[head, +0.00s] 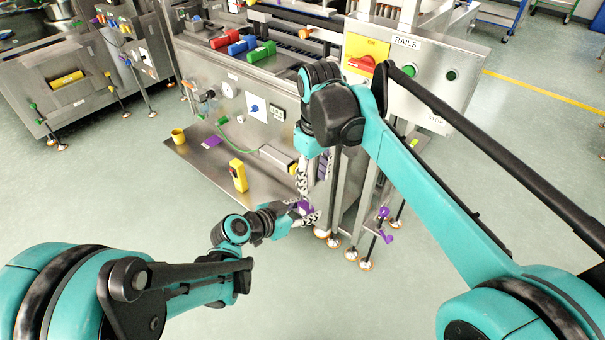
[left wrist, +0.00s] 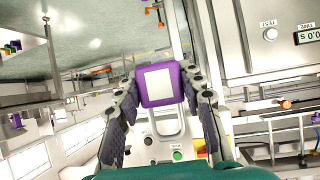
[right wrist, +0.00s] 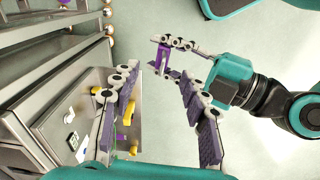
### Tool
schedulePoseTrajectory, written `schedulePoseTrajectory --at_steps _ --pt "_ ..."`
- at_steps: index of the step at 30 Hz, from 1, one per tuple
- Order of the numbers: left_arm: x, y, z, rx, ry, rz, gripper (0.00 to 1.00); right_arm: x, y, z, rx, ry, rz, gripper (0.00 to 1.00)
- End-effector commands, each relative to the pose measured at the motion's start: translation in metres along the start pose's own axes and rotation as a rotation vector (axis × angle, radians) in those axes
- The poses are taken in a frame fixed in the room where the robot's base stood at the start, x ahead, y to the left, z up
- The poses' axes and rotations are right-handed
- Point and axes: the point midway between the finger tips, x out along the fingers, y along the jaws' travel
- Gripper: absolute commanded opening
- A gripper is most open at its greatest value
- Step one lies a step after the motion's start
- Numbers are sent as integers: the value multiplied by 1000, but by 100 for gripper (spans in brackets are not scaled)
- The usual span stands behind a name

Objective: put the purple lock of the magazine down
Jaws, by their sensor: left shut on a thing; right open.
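My left gripper (head: 304,207) is shut on a purple block, which I take to be the purple lock (left wrist: 160,85). In the left wrist view the block sits between the two fingers and shows a pale square on its face. The lock also shows between the left fingers in the right wrist view (right wrist: 162,55). My right gripper (right wrist: 157,108) is open and empty, its fingers pointing down just above the left gripper in the head view. I cannot make out the magazine clearly, or whether the lock touches it.
A steel machine (head: 240,82) with a low shelf (head: 200,172) stands ahead. The shelf holds a yellow cup (head: 178,136), a flat purple piece (head: 211,142) and a yellow button box (head: 238,175). Purple knobs (head: 384,226) stand near the machine's legs. The floor in front is clear.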

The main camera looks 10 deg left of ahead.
Motion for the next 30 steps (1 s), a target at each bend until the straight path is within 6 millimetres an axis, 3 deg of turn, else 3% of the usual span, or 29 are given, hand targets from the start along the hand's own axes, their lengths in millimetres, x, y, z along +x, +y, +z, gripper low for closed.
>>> schedulePoseTrajectory --at_steps 4,11,24,30 --pt "0 0 0 0 0 0 7 3 -9 -20 -61 -37 -19 45" --pt "0 0 0 0 0 0 7 16 -12 -25 -84 -50 -26 45" --pt "0 0 0 0 0 0 7 97 -14 -20 -81 -49 -25 45" --pt "0 0 0 0 0 0 7 118 -14 -19 -81 -48 -25 45"
